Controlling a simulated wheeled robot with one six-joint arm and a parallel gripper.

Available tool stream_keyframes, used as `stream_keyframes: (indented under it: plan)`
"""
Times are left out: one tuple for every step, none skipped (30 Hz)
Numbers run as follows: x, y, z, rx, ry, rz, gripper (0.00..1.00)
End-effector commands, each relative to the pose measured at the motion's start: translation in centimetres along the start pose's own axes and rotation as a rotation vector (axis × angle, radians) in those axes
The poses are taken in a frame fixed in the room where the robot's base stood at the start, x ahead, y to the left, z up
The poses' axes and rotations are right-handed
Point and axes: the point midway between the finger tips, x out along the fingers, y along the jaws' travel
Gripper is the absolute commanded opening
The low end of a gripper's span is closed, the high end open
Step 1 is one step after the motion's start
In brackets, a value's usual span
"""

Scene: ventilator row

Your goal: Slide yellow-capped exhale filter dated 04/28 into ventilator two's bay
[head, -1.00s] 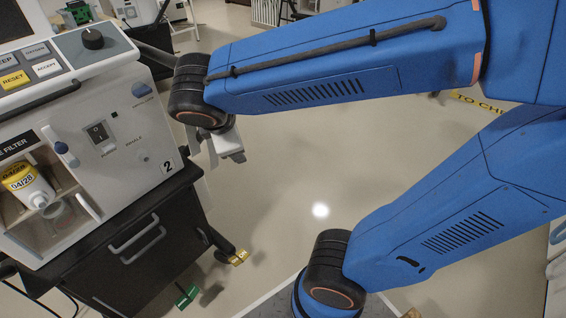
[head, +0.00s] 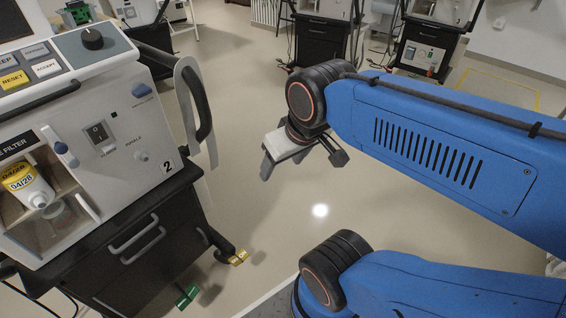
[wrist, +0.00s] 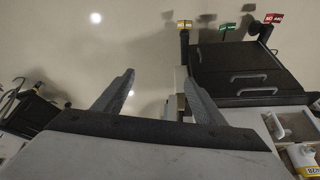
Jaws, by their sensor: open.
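The yellow-capped filter (head: 27,188), labelled 04/28, sits in the open bay (head: 58,232) at the lower left of ventilator two (head: 120,120), which bears the number 2. The filter is tilted and its white body points down to the right. Part of it also shows at the lower right corner of the wrist view (wrist: 302,158). My gripper (head: 268,165) is to the right of the ventilator, well apart from it, over open floor. In the wrist view its two fingers (wrist: 160,92) are spread with nothing between them.
The ventilator stands on a black drawer cart (head: 135,250) with green and yellow tagged wheels at floor level. A dark handle (head: 198,105) sticks out on its right side. Other ventilator carts (head: 322,38) stand at the back. The floor between is clear.

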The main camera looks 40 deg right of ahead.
Motion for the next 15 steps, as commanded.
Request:
stream_keyframes:
  plan:
    - [0.00, 0.00, 0.01, 0.002, 0.000, 0.000, 0.64]
    - [0.00, -0.01, 0.00, 0.001, 0.000, 0.000, 0.64]
    - [0.00, -0.01, 0.00, 0.000, 0.000, 0.000, 0.64]
    - [0.00, -0.01, -0.01, 0.000, 0.000, 0.000, 0.64]
    - [0.00, -0.01, -0.01, -0.001, 0.000, 0.000, 0.64]
    - [0.00, -0.01, -0.01, -0.001, 0.000, 0.000, 0.64]
    - [0.00, -0.01, -0.01, -0.001, 0.000, 0.000, 0.64]
    - [0.00, -0.01, -0.01, -0.001, 0.000, 0.000, 0.64]
    - [0.00, -0.01, -0.01, -0.002, 0.000, 0.000, 0.59]
    - [0.00, -0.01, -0.01, -0.002, 0.000, 0.000, 0.52]
    - [0.00, -0.01, -0.01, -0.002, 0.000, 0.000, 0.45]
    - [0.00, -0.01, -0.02, -0.002, 0.000, 0.000, 0.36]
    - [0.00, -0.01, -0.01, -0.002, -0.001, 0.000, 0.28]
    - [0.00, -0.01, -0.01, -0.003, -0.001, 0.000, 0.21]
    - [0.00, -0.01, -0.02, -0.003, -0.001, 0.000, 0.12]
